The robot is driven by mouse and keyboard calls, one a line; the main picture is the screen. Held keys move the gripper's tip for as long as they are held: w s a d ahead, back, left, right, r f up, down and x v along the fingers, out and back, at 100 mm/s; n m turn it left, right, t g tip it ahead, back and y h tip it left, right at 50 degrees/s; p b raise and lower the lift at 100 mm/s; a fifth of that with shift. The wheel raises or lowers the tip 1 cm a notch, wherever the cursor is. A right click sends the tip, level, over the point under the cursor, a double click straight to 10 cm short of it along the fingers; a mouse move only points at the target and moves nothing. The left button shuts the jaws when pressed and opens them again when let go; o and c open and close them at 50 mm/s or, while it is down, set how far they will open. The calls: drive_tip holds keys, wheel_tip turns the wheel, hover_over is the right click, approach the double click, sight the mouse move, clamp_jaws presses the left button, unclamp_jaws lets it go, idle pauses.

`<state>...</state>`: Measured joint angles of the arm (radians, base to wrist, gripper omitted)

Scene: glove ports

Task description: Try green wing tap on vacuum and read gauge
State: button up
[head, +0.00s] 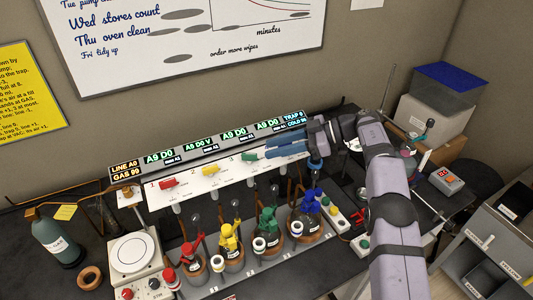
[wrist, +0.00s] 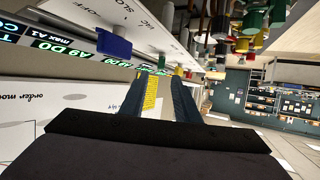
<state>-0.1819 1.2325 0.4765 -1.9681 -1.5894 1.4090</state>
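The green wing tap (head: 250,157) sits on the white sloped panel (head: 215,181), third from the left, its wing lying roughly along the panel. My gripper (head: 266,150) is just right of it, fingers pointing left. In the wrist view my gripper (wrist: 158,76) has its fingers apart, with only background between them. I cannot tell whether a finger touches the green tap. A blue wing tap (wrist: 115,44) shows in the wrist view; my gripper hides it in the head view. The gauge displays (head: 221,145) run along the panel top; the one above green reads about A9 D0.
A red tap (head: 169,183) and a yellow tap (head: 211,170) are further left on the panel. Several flasks with coloured fittings stand in front, including a green one (head: 268,220) and a blue one (head: 308,205). A hotplate (head: 133,254) and gas cylinder (head: 57,240) stand at left.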

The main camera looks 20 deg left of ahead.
drive_tip(key=shift+d+r, duration=0.15)
drive_tip(key=shift+d, duration=0.1)
